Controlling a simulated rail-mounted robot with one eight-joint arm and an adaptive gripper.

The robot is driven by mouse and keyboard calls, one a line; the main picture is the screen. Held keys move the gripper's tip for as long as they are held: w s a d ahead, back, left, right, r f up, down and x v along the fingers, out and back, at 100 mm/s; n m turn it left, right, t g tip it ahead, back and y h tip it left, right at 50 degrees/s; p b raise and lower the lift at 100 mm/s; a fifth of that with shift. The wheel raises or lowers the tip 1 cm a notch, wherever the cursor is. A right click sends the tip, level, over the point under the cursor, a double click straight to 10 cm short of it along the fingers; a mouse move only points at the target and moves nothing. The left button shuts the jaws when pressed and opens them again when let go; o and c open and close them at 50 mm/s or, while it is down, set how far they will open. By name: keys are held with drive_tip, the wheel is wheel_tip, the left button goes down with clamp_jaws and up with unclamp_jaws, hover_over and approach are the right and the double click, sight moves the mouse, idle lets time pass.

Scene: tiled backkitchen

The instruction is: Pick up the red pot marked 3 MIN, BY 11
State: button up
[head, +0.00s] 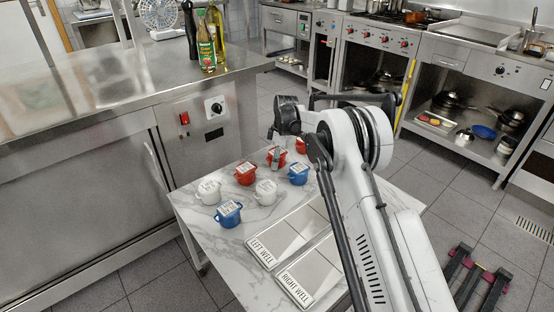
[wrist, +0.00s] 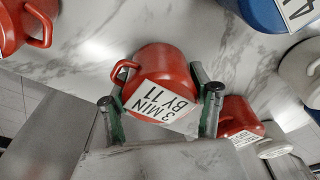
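The red pot marked 3 MIN, BY 11 (wrist: 163,66) is in the middle of the wrist view, with its tilted white label facing the camera and a loop handle at its upper left. My gripper (wrist: 160,98) is open, one finger on each side of the pot, with small gaps that look clear of its walls. In the head view my gripper (head: 276,147) is over a red pot (head: 280,162) at the far side of the marble table, and partly hides it.
Other red pots (head: 246,174) (wrist: 238,116), blue pots (head: 298,175) (wrist: 262,14) and white pots (head: 265,193) (wrist: 300,72) stand close by. The left well (head: 276,240) and right well (head: 312,272) panels lie on the nearer table (head: 205,243). A steel counter (head: 130,85) is to the left.

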drive_tip(key=c, duration=0.9)
drive_tip(key=shift+r, duration=0.15)
